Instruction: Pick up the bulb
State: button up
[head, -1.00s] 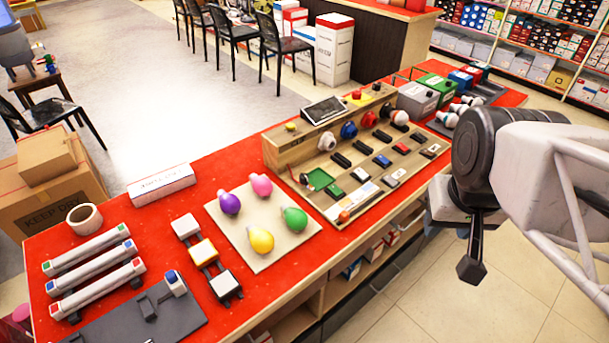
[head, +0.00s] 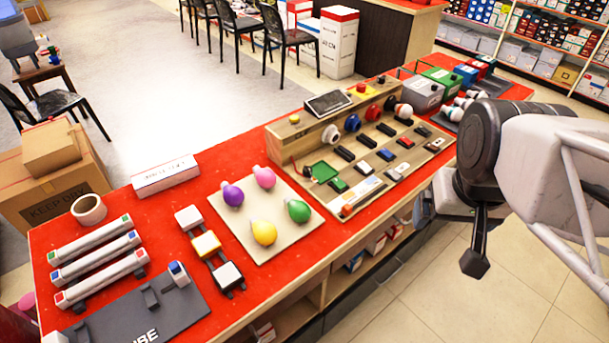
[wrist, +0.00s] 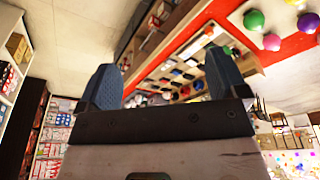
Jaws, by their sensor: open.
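Several coloured bulbs lie on a beige board (head: 262,203) on the red counter (head: 120,209). They are a purple bulb (head: 232,195), a pink bulb (head: 265,178), a green bulb (head: 298,211) and a yellow bulb (head: 264,233). In the head view, my gripper (head: 475,262) hangs at the right, over the floor in front of the counter and well apart from the bulbs.
A wooden test panel (head: 370,155) with switches and sockets stands right of the board. White bulbs (head: 453,113) lie beyond it. Three tube fixtures (head: 97,262), a white box (head: 165,175) and a tape roll (head: 88,210) are at left. Floor before the counter is clear.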

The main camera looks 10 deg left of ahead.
jog(key=n+g, duration=0.3)
jog(key=n, duration=0.6)
send_over(298, 204)
jog(key=f, duration=1.2)
jog(key=d+f, duration=0.1)
jog(key=f, duration=0.5)
jog(key=shift+f, duration=0.3)
jog(key=shift+w+a+f, duration=0.1)
jog(key=shift+a+f, duration=0.3)
jog(key=shift+a, duration=0.1)
jog(key=shift+f, duration=1.3)
